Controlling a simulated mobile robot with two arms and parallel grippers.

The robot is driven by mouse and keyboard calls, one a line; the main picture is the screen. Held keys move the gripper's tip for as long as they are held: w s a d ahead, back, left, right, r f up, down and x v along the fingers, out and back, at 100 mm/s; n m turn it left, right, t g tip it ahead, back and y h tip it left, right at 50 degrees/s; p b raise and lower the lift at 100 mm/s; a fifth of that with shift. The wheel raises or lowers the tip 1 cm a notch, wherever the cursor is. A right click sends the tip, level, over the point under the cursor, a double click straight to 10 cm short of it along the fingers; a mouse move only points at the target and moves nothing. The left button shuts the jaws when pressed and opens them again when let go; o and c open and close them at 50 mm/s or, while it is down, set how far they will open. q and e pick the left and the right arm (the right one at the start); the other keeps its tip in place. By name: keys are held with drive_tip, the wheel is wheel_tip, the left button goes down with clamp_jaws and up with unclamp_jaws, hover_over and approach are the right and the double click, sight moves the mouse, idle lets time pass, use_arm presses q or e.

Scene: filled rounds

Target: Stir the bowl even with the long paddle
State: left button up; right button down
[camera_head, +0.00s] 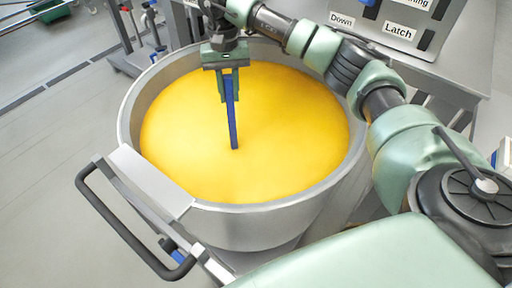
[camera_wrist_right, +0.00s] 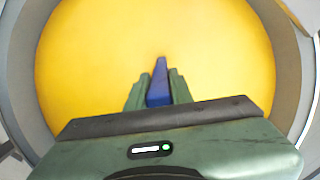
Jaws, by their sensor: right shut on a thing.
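A large round steel bowl (camera_head: 270,222) is filled with an even yellow mass (camera_head: 290,130). My right gripper (camera_head: 229,97) is over the back left part of the bowl, shut on the blue paddle (camera_head: 233,125). The paddle points down, and its lower end meets the yellow surface; how deep it goes is hidden. In the right wrist view the blue paddle (camera_wrist_right: 159,82) sits between the fingers of my right gripper (camera_wrist_right: 158,92), with the yellow mass (camera_wrist_right: 90,50) below. My left gripper does not show.
A black handle (camera_head: 130,228) sticks out at the bowl's front left. A grey panel with labels "Down" and "Latch" (camera_head: 398,32) stands at the back right. A green container (camera_head: 50,10) is at the far left. Grey floor (camera_head: 50,150) on the left is open.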

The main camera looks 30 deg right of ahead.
drive_tip(key=s+d+b, duration=0.1)
drive_tip(key=s+d, duration=0.2)
drive_tip(key=s, duration=0.5)
drive_tip(key=shift+s, duration=0.2)
wheel_tip(320, 180, up, 27)
drive_tip(key=p, duration=2)
drive_tip(key=shift+p, duration=0.4)
